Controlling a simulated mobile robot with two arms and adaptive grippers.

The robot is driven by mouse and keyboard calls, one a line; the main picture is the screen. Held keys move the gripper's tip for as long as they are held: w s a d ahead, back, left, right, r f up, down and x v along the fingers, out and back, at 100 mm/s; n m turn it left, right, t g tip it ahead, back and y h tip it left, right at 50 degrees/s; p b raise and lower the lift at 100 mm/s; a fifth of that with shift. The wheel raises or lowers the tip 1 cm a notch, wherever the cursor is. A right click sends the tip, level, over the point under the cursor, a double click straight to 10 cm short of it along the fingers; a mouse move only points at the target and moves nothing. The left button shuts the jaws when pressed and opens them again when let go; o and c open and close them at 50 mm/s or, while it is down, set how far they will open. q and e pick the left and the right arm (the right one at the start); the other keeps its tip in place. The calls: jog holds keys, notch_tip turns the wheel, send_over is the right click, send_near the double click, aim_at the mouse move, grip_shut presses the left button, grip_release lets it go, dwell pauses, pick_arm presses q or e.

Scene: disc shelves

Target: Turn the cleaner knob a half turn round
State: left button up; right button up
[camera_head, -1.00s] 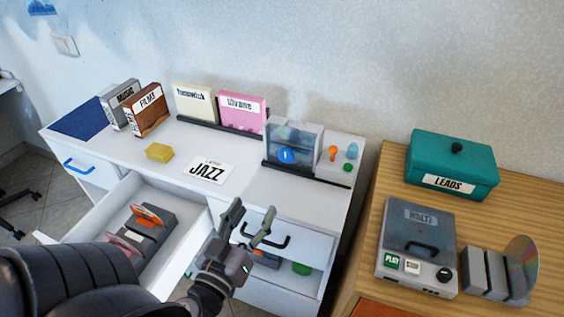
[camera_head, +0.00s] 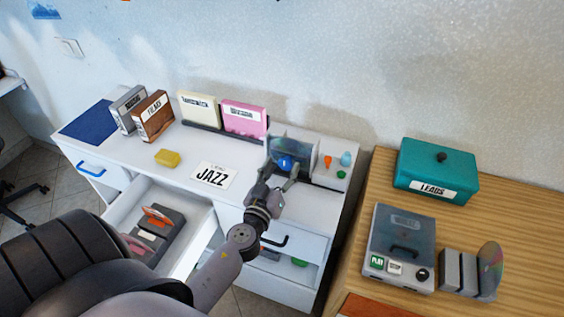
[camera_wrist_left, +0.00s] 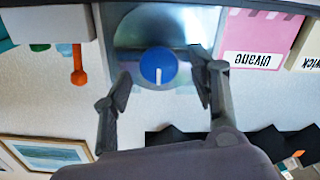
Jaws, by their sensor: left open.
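The cleaner is a grey box with a clear cover (camera_head: 304,142) at the back right of the white desk. Its blue round knob (camera_head: 285,163) sits on the front and is partly covered by my gripper in the head view. In the left wrist view the knob (camera_wrist_left: 158,66) shows a white line pointing down in the picture. My left gripper (camera_head: 280,176) is open in front of the knob. In the wrist view its fingers (camera_wrist_left: 161,88) stand on either side of the knob, with gaps on both sides. My right gripper is not in view.
A JAZZ card (camera_head: 213,175) and yellow block (camera_head: 167,158) lie on the desk. An open drawer (camera_head: 197,222) juts out below.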

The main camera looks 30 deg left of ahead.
pick_arm(q)
jog(key=shift+w+a, duration=0.1)
jog(key=shift+w, duration=0.3)
jog(key=c, duration=1.2)
jog(key=shift+o, duration=0.2)
